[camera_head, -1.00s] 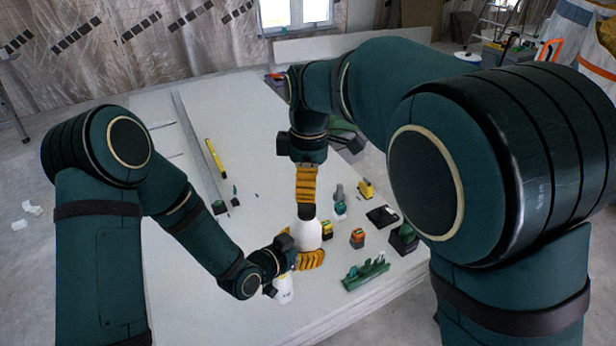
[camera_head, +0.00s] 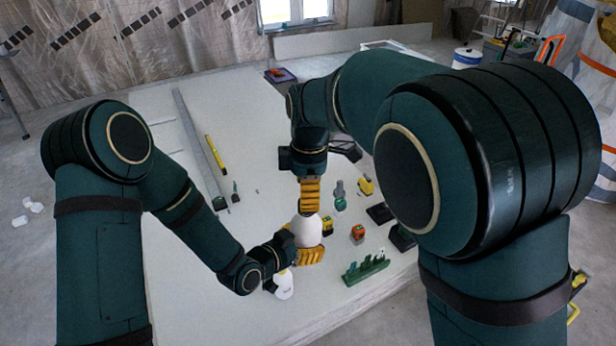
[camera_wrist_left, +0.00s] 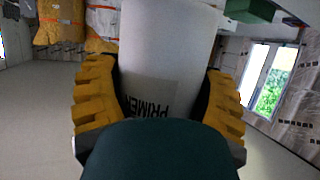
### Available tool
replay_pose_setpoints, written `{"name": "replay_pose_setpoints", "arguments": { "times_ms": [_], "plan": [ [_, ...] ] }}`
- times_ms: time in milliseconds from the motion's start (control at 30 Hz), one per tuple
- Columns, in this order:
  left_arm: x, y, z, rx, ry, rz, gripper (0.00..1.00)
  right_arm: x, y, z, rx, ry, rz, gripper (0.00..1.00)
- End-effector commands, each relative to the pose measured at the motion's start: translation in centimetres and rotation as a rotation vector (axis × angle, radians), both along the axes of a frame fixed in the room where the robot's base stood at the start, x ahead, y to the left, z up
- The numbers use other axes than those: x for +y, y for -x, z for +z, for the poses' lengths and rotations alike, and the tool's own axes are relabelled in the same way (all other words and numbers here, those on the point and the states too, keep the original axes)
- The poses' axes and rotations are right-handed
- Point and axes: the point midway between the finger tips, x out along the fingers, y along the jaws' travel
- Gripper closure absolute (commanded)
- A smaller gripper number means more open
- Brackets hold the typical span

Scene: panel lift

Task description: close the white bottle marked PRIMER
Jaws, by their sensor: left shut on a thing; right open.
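The white bottle marked PRIMER (camera_head: 306,231) is upright near the front of the panel. In the left wrist view, its white body (camera_wrist_left: 165,45) fills the space between the yellow fingers, with the lettering upside down. My left gripper (camera_head: 309,255) is shut around its lower part; the fingers also show in the left wrist view (camera_wrist_left: 160,95). My right gripper (camera_head: 310,207) points straight down at the bottle's top and is open, its fingers seen edge-on. They hide the mouth, and I cannot make out a cap or whether the fingers touch.
A second white bottle (camera_head: 284,287) is just below my left gripper. To the right are a green rack (camera_head: 365,270), an orange-topped block (camera_head: 357,232) and a yellow item (camera_head: 365,185).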

Motion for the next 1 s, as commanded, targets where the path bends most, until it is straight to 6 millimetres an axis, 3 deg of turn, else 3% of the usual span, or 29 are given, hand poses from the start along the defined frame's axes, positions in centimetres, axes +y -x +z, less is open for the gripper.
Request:
{"name": "replay_pose_setpoints", "arguments": {
  "times_ms": [100,300,667,800,867,1000],
  "plan": [
    [0.0,0.0,0.1,-0.003,0.001,0.000,1.00,0.0,0.1,-1.7,0.002,0.003,0.000,0.34],
    [0.0,0.0,0.1,-0.003,0.001,0.000,1.00,0.1,0.1,-3.3,0.001,0.001,0.000,0.34],
    [0.0,0.0,0.1,-0.003,0.001,0.000,1.00,0.1,0.1,-3.6,-0.001,0.000,0.000,0.32],
    [0.0,0.0,0.1,-0.003,0.001,0.000,1.00,0.1,0.1,-3.6,-0.001,0.000,0.000,0.81],
    [0.0,0.0,0.1,-0.003,0.001,0.000,1.00,0.1,0.1,-3.6,-0.001,0.000,0.000,1.00],
    [0.0,0.0,0.1,-0.003,0.001,0.000,1.00,0.1,0.1,-3.6,-0.001,0.000,0.000,1.00]
  ]
}}
